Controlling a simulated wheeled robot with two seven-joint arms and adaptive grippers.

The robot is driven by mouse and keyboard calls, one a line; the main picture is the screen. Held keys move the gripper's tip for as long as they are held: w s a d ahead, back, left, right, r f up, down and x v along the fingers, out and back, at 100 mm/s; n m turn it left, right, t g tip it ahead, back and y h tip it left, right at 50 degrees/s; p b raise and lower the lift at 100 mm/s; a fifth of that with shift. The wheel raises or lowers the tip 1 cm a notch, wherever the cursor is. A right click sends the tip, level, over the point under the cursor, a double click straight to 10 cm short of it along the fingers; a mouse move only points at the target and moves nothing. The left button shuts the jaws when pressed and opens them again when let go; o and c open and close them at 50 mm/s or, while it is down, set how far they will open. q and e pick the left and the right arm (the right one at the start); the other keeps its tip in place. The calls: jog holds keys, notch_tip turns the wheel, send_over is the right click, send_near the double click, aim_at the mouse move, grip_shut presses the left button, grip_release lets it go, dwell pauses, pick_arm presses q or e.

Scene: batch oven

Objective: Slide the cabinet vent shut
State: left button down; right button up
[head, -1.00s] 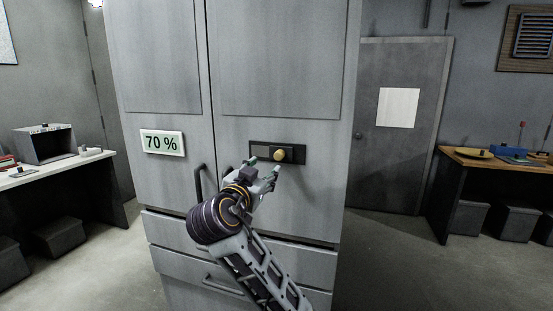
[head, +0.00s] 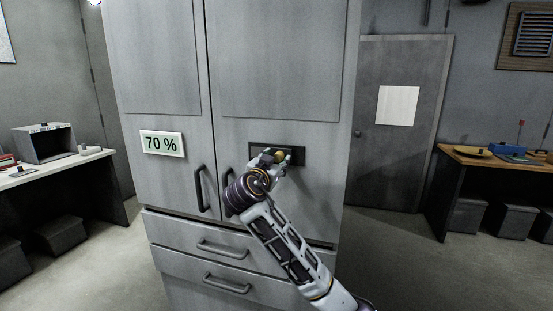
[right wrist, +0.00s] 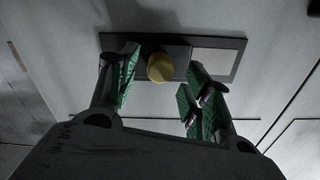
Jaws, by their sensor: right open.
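The cabinet vent (head: 299,156) is a dark rectangular frame on the right cabinet door, with a yellow round knob (head: 280,156) on its slider. In the right wrist view, the knob (right wrist: 160,67) sits on a dark slider plate left of a pale grey strip (right wrist: 213,62) inside the frame. My right gripper (head: 273,158) is at the vent and hides part of it in the head view. In the right wrist view, my right gripper (right wrist: 163,85) is open, its green-padded fingers on either side of the knob. I cannot tell whether they touch it. My left gripper is out of view.
A sign reading 70 % (head: 163,143) is on the left cabinet door (head: 165,185). Door handles and drawer handles (head: 222,248) stick out below the vent. Side tables stand left (head: 60,172) and right (head: 490,160), clear of my right arm.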

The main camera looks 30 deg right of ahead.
jog(key=shift+w+d, duration=0.45)
jog(key=shift+d, duration=0.15)
jog(key=shift+w+d, duration=0.15)
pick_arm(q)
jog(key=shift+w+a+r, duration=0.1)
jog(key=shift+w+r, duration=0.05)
pick_arm(e)
grip_shut()
